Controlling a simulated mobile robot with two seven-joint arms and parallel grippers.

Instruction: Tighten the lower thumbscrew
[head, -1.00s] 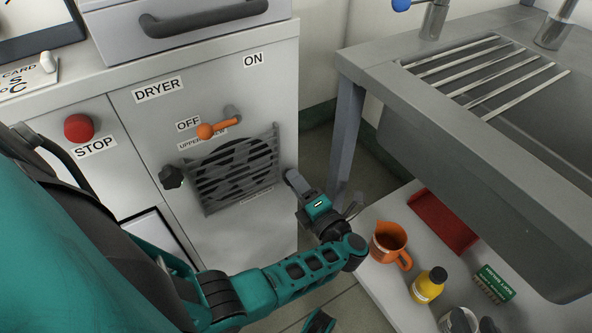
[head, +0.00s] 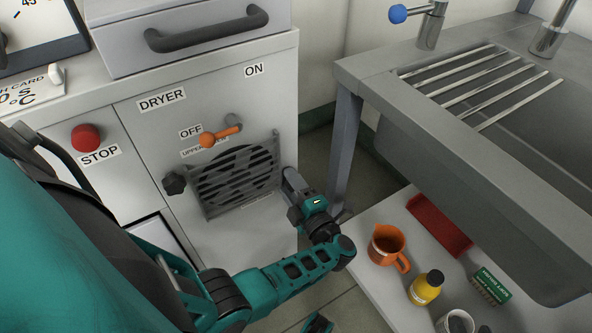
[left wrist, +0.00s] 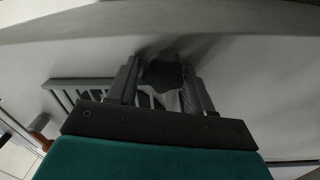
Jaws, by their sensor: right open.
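My left gripper (head: 288,180) reaches the lower right edge of the slotted grille (head: 236,172) on the dryer front. In the left wrist view a dark lobed thumbscrew (left wrist: 163,74) sits between its two fingers, which appear to touch it on both sides. In the head view my gripper hides this lower thumbscrew. Another black thumbscrew (head: 174,183) stands at the grille's left edge, by the partly covered upper label (head: 204,148).
An orange lever (head: 220,132) points toward OFF above the grille. A red STOP button (head: 86,138) is at left. A steel sink (head: 450,110) stands at right. Below it a shelf holds an orange jug (head: 386,244), yellow bottle (head: 427,287), red tray (head: 440,224), green box (head: 490,285) and white cup (head: 456,322).

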